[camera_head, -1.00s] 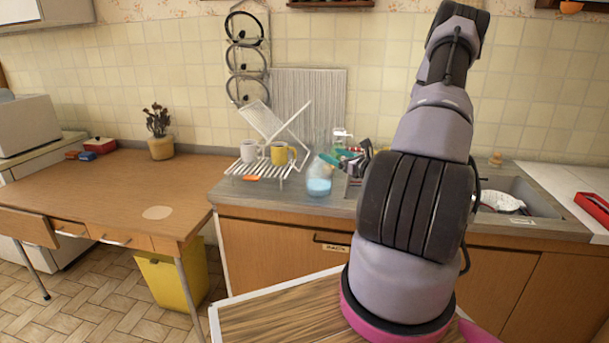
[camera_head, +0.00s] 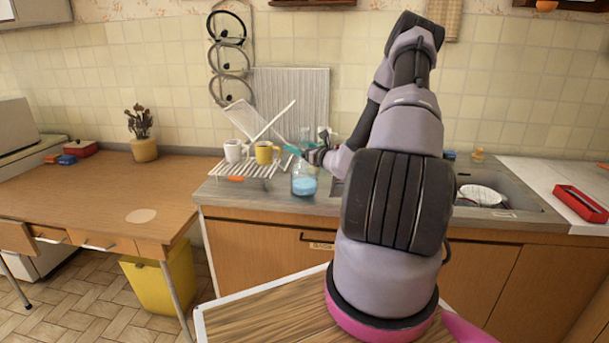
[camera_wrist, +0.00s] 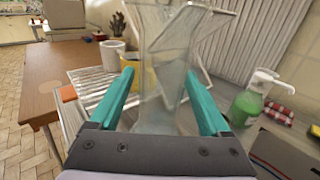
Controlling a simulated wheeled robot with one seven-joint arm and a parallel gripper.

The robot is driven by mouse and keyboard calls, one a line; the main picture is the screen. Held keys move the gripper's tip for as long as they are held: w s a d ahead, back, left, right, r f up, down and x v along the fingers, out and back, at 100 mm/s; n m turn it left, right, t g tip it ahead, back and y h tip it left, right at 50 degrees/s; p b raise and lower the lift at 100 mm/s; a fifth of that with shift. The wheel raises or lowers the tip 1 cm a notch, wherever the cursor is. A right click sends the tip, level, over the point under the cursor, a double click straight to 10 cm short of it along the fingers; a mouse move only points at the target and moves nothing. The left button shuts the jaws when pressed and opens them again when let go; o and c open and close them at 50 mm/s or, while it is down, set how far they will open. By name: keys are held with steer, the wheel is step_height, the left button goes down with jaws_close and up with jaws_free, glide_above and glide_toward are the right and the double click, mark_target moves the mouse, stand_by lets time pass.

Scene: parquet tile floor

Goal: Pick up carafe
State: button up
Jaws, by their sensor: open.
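The carafe is clear glass with pale blue liquid low in it (camera_head: 304,184). It stands upright on the grey counter, right of the dish rack. My gripper (camera_head: 298,151) has teal fingers and is at the height of the carafe's upper part, partly hiding it. In the wrist view the carafe (camera_wrist: 160,45) rises between my two open fingers (camera_wrist: 160,78), one to each side. The fingers are apart; I cannot tell whether either touches the glass. The carafe's base is partly hidden by the gripper body in that view.
A white dish rack (camera_head: 245,170) with a white mug (camera_head: 233,151) and a yellow mug (camera_head: 264,153) stands close on the left. A green soap bottle (camera_wrist: 243,108) is close on the right. The sink (camera_head: 500,205) lies farther right.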

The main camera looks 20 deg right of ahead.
jaws_close()
stand_by(1.4)
